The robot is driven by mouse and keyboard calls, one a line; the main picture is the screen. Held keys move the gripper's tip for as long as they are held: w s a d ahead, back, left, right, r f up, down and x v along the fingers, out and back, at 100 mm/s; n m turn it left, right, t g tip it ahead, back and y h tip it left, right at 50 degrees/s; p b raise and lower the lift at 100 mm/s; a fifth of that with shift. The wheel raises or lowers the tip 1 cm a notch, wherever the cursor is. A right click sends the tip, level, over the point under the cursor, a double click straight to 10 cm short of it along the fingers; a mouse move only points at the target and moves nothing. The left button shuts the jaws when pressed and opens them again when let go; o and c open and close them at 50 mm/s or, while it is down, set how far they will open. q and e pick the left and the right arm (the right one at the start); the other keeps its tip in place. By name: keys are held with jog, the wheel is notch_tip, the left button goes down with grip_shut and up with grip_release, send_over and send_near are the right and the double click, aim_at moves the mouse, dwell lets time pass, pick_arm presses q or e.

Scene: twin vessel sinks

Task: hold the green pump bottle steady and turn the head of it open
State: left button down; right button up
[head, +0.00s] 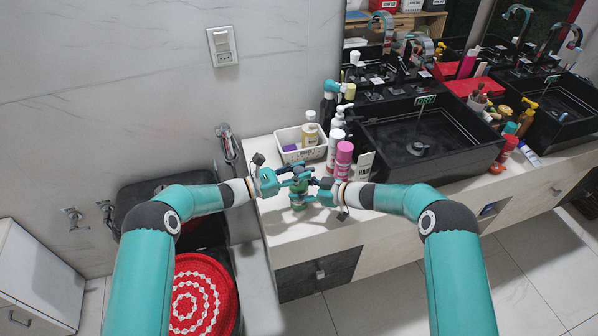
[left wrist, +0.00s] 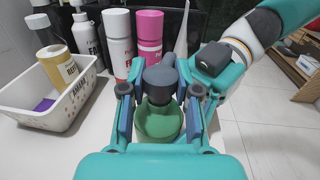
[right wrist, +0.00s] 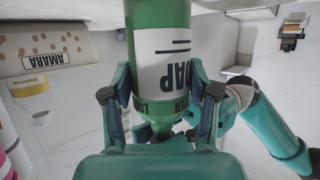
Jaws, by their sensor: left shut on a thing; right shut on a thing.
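The green pump bottle (head: 298,204) stands upright near the front left corner of the counter. In the left wrist view its dark grey pump head (left wrist: 160,82) sits above the green bottle top (left wrist: 158,124). My left gripper (head: 294,178) comes from the left and is shut on the pump head. My right gripper (head: 309,195) comes from the right, lower down, and is shut on the bottle body (right wrist: 158,22) near the shoulder. The right wrist view shows the bottle upside down, with a white soap label. The exact finger contacts are partly hidden.
A white basket (head: 290,151) with a labelled bottle stands behind. A pink can (head: 343,160), a white can (head: 335,150) and a small white sign (head: 366,165) stand close behind my right gripper. A black sink (head: 440,150) is to the right. The counter's front edge is close.

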pick_arm(q)
jog(key=shift+w+a, duration=0.2)
jog(key=shift+a, duration=0.05)
dwell(0.7)
jog(key=c, duration=1.3)
grip_release()
jog(key=o, duration=0.6)
jog(key=shift+c, duration=0.2)
jog(key=shift+s+d, duration=0.1)
jog(key=shift+d, duration=0.05)
jog(key=v, duration=1.2)
